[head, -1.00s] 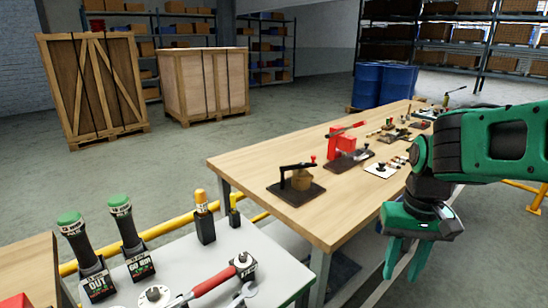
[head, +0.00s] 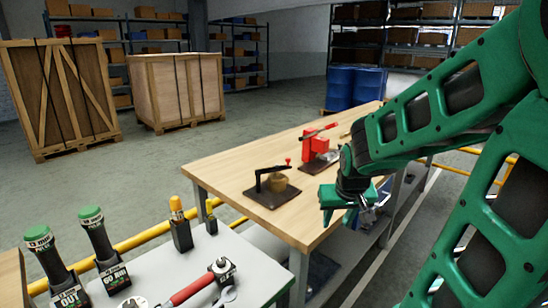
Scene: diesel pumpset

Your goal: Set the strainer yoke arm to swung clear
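The strainer (head: 279,183) is a small brown pot on a dark square base plate (head: 272,199) near the front left of the wooden bench. Its black yoke arm (head: 270,170) runs from a post at the left across above the pot, with a red knob (head: 288,161) at its right end. The arm looks roughly level. Whether it touches the pot is too small to tell. My gripper (head: 339,218) is to the right of the strainer, apart from it, by the bench's right edge. It points down, its green fingers look spread, and nothing shows between them.
A red device (head: 316,145) stands behind the strainer on the wooden bench (head: 235,172). My arm hides the bench's far right part. A grey table (head: 190,262) with gauges and a red-handled tool is in front. Bench surface left of the strainer is clear.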

